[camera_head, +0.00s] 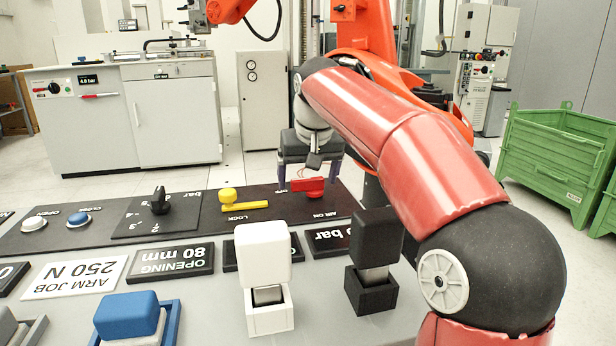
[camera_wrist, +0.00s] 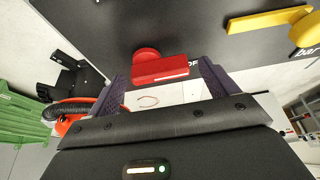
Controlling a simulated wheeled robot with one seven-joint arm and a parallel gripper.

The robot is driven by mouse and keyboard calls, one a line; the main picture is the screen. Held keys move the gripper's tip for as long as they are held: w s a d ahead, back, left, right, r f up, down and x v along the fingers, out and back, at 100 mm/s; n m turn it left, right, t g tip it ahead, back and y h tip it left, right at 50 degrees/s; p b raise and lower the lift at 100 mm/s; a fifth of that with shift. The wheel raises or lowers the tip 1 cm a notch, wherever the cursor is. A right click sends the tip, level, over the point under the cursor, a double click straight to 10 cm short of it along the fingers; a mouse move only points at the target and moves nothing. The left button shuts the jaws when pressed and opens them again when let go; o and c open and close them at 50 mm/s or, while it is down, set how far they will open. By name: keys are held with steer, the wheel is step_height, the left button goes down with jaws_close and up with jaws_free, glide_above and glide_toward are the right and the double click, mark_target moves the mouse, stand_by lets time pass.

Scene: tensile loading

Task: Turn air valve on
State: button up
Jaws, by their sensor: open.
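The red air valve handle (camera_head: 308,186) sits on the dark panel (camera_head: 100,222), near the "AIR ON" label. It lies crosswise in the head view. In the wrist view the red handle (camera_wrist: 160,68) with its round hub shows between and beyond my fingertips. My gripper (camera_head: 310,172) is open just above and behind the handle, with one purple finger to each side of it. In the wrist view my gripper (camera_wrist: 161,80) has both fingers apart, and no contact with the handle can be made out.
A yellow lock lever (camera_head: 244,205) lies left of the valve, and a black knob (camera_head: 160,201) stands farther left. White (camera_head: 264,280) and black (camera_head: 372,270) blocks stand in holders in front. A green crate (camera_head: 555,150) is at the right.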

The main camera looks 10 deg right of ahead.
steer(key=shift+c, duration=0.3)
steer(key=c, duration=0.9)
steer(key=shift+r+n, duration=0.1)
steer(key=shift+n, duration=0.2)
steer(key=n, duration=0.1)
steer(key=n+y+p, duration=0.1)
steer(key=n, duration=0.1)
steer(key=shift+s+d+n+y+p, duration=0.15)
steer(key=shift+s+n+y+p, duration=0.1)
steer(key=shift+n+y+p, duration=0.1)
steer(key=n, duration=0.1)
steer(key=n+y+p, duration=0.1)
steer(key=n, duration=0.1)
steer(key=n+g+p, duration=0.1)
steer(key=shift+s+d+r+n+y, duration=0.1)
steer(key=shift+s+d+n+y, duration=0.05)
steer(key=shift+d+n+y, duration=0.1)
steer(key=n+p, duration=0.1)
steer(key=n+g+p, duration=0.1)
steer(key=n, duration=0.1)
steer(key=n+g+y+p, duration=0.1)
steer(key=n, duration=0.1)
steer(key=shift+d+p, duration=0.35)
steer(key=shift+d+n+g+p, duration=0.15)
steer(key=shift+n+g+p, duration=0.25)
steer(key=shift+n, duration=0.6)
steer(key=shift+d+n+g+p, duration=0.15)
steer(key=shift+n+g+p, duration=0.25)
steer(key=shift+n, duration=0.6)
